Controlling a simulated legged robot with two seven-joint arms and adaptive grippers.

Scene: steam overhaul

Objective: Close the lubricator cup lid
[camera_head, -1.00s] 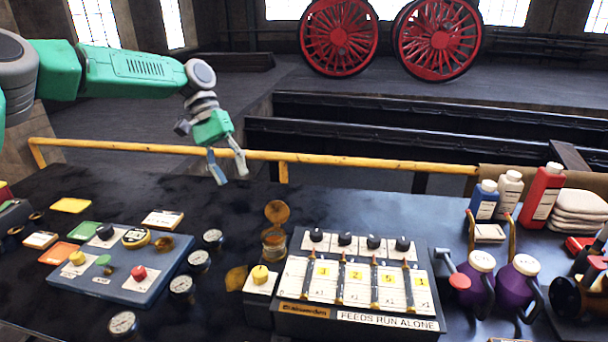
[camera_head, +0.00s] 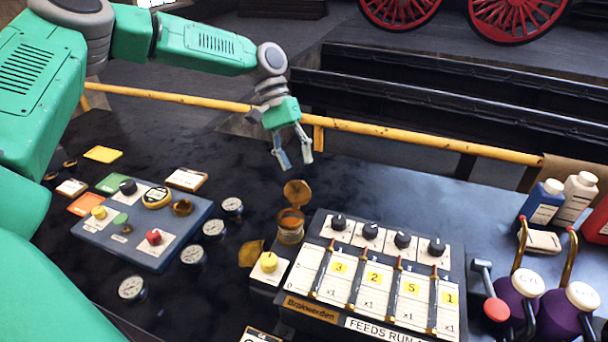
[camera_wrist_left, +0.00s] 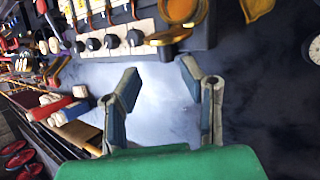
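The lubricator cup (camera_head: 290,232) is a small brass and glass cup at the back left corner of the feed box. Its round brass lid (camera_head: 297,193) stands open, tilted up behind the cup's mouth. My right gripper is not in view.
The feed box (camera_head: 370,280) with sliders and black knobs stands right of the cup. A yellow-knob block (camera_head: 268,265) is in front. A blue panel (camera_head: 115,240) and several gauges lie left. A yellow rail (camera_head: 400,132) runs behind. Purple oil cans (camera_head: 555,318) stand right.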

